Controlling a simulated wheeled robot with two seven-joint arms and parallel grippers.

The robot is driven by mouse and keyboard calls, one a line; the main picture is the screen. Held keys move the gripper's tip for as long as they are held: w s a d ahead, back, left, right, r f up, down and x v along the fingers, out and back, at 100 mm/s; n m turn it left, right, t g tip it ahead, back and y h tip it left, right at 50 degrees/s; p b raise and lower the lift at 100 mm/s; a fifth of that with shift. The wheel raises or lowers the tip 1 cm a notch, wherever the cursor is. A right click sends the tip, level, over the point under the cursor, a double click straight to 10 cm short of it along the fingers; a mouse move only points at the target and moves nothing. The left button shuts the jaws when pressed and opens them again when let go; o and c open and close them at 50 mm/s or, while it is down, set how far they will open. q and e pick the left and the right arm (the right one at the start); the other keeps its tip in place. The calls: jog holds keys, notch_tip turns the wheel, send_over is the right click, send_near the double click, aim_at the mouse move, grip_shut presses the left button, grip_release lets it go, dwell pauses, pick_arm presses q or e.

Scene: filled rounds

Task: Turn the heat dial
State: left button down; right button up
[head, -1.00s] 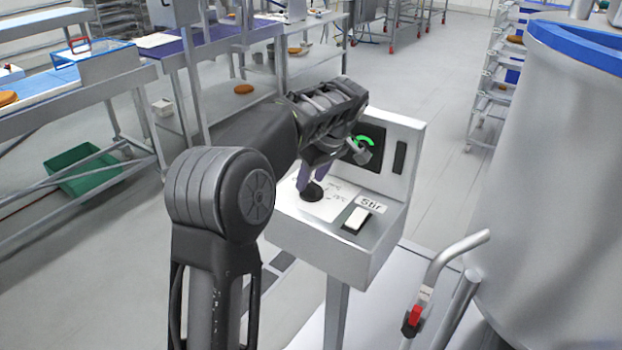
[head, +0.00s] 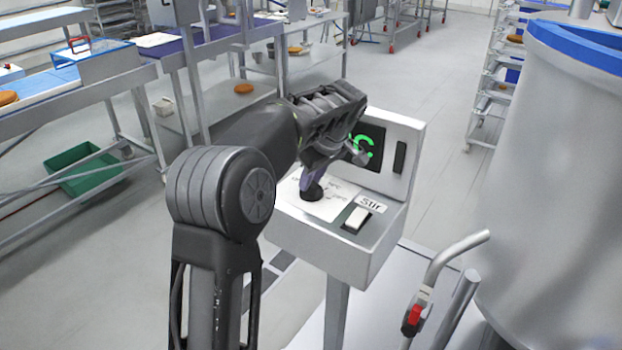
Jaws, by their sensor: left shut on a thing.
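The heat dial (head: 312,194) is a small black knob on the sloped top of a grey control box (head: 318,238). A white label with markings lies around it. My left gripper (head: 312,182) points down at the dial from above, its fingers shut on it. The fingers and wrist hide part of the dial and its pointer. A dark display (head: 376,142) on the upright panel shows part of green characters, the rest hidden behind my wrist. My right gripper is not in view.
A white rocker switch (head: 357,219) sits beside the "Stir" label on the box. A large steel vat (head: 550,190) with a blue rim stands at the right. A bent pipe with a red-handled valve (head: 412,318) is in front of it. Steel tables stand behind left.

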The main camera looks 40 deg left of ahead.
pick_arm(q)
jog(key=shift+m+b, duration=0.3)
jog(key=shift+m, duration=0.1)
jog(key=shift+f+m+t+b, duration=0.1)
jog(key=shift+m+t+b, duration=0.65)
jog(key=shift+m, duration=0.45)
jog(key=shift+m+h+b, duration=0.3)
jog(key=shift+m+b, duration=0.05)
jog(key=shift+m, duration=0.55)
jog(key=m+t, duration=0.1)
jog(key=m, duration=0.1)
jog(key=shift+m+h, duration=0.3)
jog(key=shift+h, duration=0.1)
jog(key=m+h, duration=0.1)
jog(key=m, duration=0.1)
jog(key=shift+m+t, duration=0.25)
jog(key=shift+m, duration=0.15)
jog(key=m+h, duration=0.1)
jog(key=m, duration=0.2)
jog(key=shift+m+p, duration=0.3)
jog(key=shift+p, duration=0.1)
jog(key=m+h, duration=0.1)
jog(key=m, duration=0.2)
jog(key=m+h+p, duration=0.1)
jog(key=m, duration=0.1)
jog(key=shift+m+h, duration=0.3)
jog(key=shift+m, duration=0.1)
jog(key=shift+d, duration=0.1)
